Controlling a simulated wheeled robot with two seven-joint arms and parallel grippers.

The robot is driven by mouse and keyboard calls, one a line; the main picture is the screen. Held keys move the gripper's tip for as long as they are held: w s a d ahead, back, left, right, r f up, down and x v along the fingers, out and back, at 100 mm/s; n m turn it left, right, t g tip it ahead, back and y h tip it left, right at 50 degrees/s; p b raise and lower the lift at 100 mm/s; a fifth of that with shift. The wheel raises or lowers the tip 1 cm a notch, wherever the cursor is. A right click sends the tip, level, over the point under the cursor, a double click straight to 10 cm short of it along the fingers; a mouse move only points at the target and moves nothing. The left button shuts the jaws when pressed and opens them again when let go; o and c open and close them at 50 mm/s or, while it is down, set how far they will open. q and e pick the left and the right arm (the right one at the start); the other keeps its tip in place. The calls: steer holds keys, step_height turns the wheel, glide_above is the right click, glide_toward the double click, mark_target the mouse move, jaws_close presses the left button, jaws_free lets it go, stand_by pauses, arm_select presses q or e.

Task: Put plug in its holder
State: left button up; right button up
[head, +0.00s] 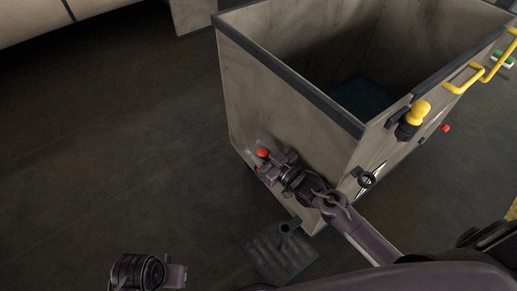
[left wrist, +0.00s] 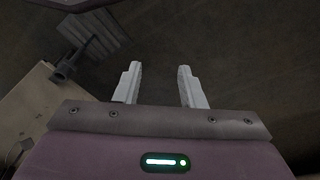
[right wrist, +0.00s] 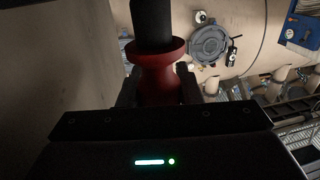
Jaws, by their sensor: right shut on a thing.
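A red plug with a dark cylindrical stem (right wrist: 158,72) stands between the fingers of my right gripper (right wrist: 158,88) in the right wrist view. In the head view its red part (head: 262,153) shows at the fingertips of my right gripper (head: 264,161), beside the bin's left wall. An empty black ring holder (head: 367,180) sticks out from the bin's near end, to the right of that gripper. My left gripper (left wrist: 158,85) is open and empty over the floor. In the head view only part of the left gripper's arm end shows at the bottom.
The large beige bin (head: 290,100) has a dark rim. A grey pedal (head: 280,258) lies below. The left floor is clear.

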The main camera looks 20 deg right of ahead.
steer(key=shift+f+b, duration=0.35)
steer(key=shift+f, duration=0.35)
arm_select(q)
steer(key=shift+w+d+r+t+h, duration=0.1)
steer(key=shift+w+d+t+h, duration=0.25)
steer(key=shift+d, duration=0.25)
arm_select(e)
steer(key=shift+f, duration=0.3)
arm_select(q)
steer(key=shift+s, duration=0.1)
arm_select(e)
steer(key=o, duration=1.1)
step_height(320, 180, up, 9)
steer(key=shift+f+p, duration=0.2)
steer(key=shift+p, duration=1)
arm_select(q)
step_height(320, 180, down, 8)
steer(key=a+y+p, duration=0.1)
steer(key=a+p, duration=0.1)
steer(key=a, duration=0.1)
steer(key=shift+s+n+g, duration=0.15)
steer(key=shift+n+g, duration=0.15)
steer(key=shift+g, duration=0.15)
arm_select(e)
step_height(320, 180, up, 11)
steer(key=shift+r, duration=0.15)
